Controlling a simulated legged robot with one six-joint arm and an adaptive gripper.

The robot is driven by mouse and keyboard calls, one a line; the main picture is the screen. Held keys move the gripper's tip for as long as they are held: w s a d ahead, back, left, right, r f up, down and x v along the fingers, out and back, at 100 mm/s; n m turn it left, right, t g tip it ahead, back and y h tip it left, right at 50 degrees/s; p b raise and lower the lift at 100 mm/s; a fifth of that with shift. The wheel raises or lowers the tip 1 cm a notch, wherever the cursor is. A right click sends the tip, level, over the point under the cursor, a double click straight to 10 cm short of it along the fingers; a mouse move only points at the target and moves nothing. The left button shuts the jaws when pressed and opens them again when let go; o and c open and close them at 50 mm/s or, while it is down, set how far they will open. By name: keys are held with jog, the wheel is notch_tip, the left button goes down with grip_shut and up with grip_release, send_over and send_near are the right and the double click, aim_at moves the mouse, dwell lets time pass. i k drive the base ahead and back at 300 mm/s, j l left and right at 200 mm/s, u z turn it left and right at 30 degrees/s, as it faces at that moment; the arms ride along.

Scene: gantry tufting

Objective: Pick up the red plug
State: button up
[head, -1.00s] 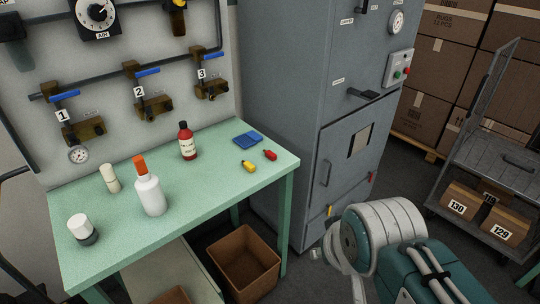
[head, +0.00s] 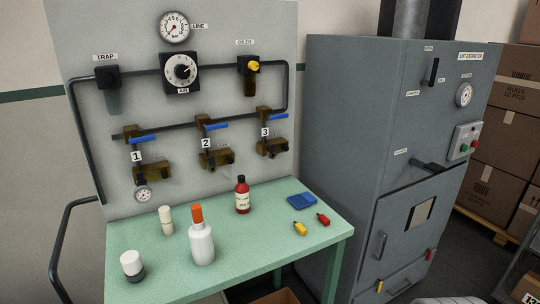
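The small red plug (head: 323,219) lies on the green table (head: 262,262) near its right end in the head view. A yellow plug (head: 300,229) lies just to its left, apart from it. A blue folded cloth or pad (head: 302,201) lies behind them. My gripper does not show in the head view; only a sliver of a pale rounded shape, probably my arm, is at the bottom edge right of centre.
A red bottle (head: 242,196), a white bottle with orange cap (head: 202,238), a cream cylinder (head: 166,220) and a white-topped jar (head: 132,265) stand on the table. A valve panel (head: 225,95) rises behind. A grey cabinet (head: 365,130) stands right of the table.

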aim_at(322, 218)
jog(key=i+l+u, duration=0.15)
jog(key=i+l, duration=0.25)
jog(key=i+l+u, duration=0.15)
jog(key=i+l, duration=0.25)
jog(key=i+l+u, duration=0.15)
jog(key=i+l, duration=0.25)
jog(key=l, duration=0.25)
